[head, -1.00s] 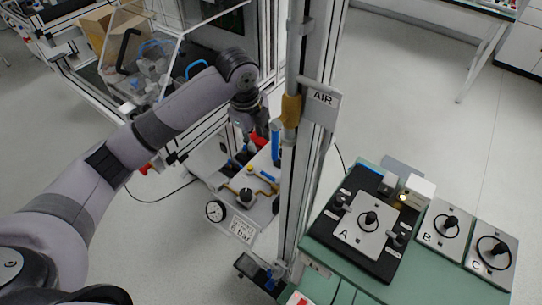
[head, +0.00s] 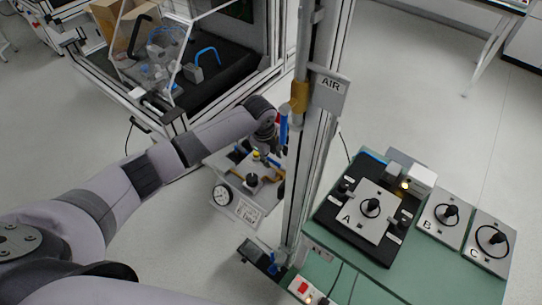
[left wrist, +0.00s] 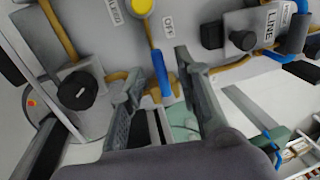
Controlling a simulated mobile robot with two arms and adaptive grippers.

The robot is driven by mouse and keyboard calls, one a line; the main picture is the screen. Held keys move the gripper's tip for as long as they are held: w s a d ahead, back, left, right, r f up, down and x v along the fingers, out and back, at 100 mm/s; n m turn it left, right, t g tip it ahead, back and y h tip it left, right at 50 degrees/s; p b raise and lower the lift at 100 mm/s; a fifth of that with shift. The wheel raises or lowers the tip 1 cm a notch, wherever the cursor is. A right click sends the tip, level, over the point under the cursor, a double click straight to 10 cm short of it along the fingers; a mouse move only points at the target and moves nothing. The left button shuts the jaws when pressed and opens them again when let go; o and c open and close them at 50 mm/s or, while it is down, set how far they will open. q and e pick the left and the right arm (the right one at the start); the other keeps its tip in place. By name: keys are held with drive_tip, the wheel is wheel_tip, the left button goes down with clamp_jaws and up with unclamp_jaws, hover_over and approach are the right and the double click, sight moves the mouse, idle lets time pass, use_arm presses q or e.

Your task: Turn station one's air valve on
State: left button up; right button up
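The AIR sign (head: 330,88) is on the upright post, beside a brass fitting (head: 299,97) with a long blue handle (head: 283,127) hanging below it. My left gripper (head: 270,136) is low beside the post, over the station panel; its fingers are partly hidden in the head view. In the left wrist view its two fingers (left wrist: 158,68) are spread, with a blue lever (left wrist: 160,72) between them. An OFF label (left wrist: 168,26) is right of the lever. The lever crosses a brass pipe. I cannot tell whether either finger touches it. My right gripper is out of view.
The panel carries a gauge (head: 222,195), a 6 bar plate (head: 247,212), a black knob (left wrist: 77,90) and a yellow knob (left wrist: 142,6). The post stands close on the right. A green bench (head: 352,255) holds plates A, B and C. Open floor lies beyond.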

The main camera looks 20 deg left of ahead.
use_arm(q)
drive_tip(key=shift+w+f, duration=0.1)
drive_tip(key=shift+f, duration=0.25)
drive_tip(key=shift+c, duration=0.3)
clamp_jaws()
